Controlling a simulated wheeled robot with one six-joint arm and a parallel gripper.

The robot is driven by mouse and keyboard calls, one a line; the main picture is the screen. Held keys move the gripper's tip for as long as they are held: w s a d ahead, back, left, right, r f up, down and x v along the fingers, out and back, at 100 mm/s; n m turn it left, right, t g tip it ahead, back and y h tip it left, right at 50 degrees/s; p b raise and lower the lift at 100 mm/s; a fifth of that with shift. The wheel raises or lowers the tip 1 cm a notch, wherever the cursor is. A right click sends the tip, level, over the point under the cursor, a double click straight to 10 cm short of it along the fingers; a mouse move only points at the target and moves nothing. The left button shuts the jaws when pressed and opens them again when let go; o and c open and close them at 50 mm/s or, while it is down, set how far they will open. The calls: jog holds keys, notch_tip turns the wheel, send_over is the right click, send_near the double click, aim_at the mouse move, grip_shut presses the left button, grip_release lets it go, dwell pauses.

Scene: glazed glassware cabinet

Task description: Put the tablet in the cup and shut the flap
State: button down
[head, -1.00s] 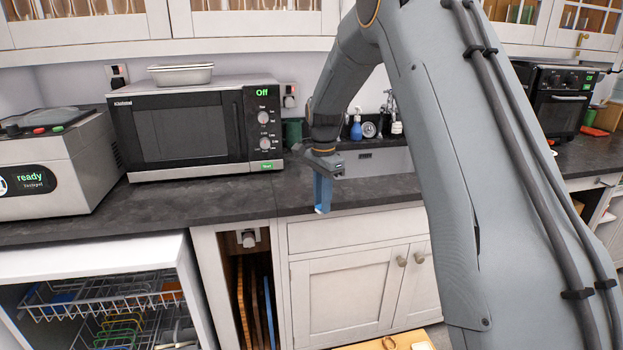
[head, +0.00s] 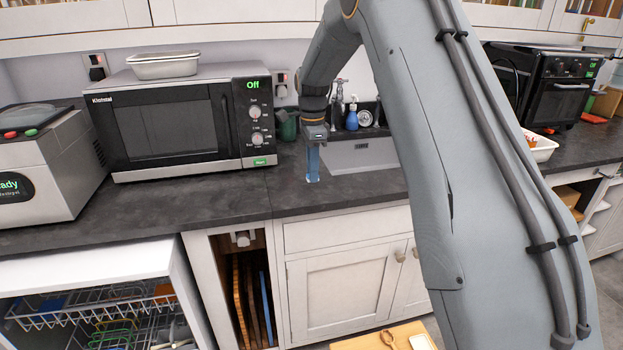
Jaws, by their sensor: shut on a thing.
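My gripper (head: 313,175) is shut and points down, in front of the sink and right of the microwave, over the dark worktop. A small pale bluish piece shows at its fingertips, which I take to be the tablet; it is too small and too covered by the fingers to make out its shape. The open dishwasher (head: 90,262) is at the lower left, with white wire racks (head: 75,312) inside. The cup and its flap are not visible in this view.
The microwave (head: 185,120) stands on the worktop (head: 190,205) with a metal tin (head: 163,65) on top. A grey appliance (head: 40,165) is at the far left. A blue bottle (head: 352,117) stands by the sink (head: 360,155). Boards fill the slot below. The worktop front is clear.

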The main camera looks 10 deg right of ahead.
jog(key=shift+f+p, duration=0.5)
jog(key=shift+f, duration=1.4)
jog(key=shift+f, duration=0.15)
jog(key=c, duration=1.6)
grip_release()
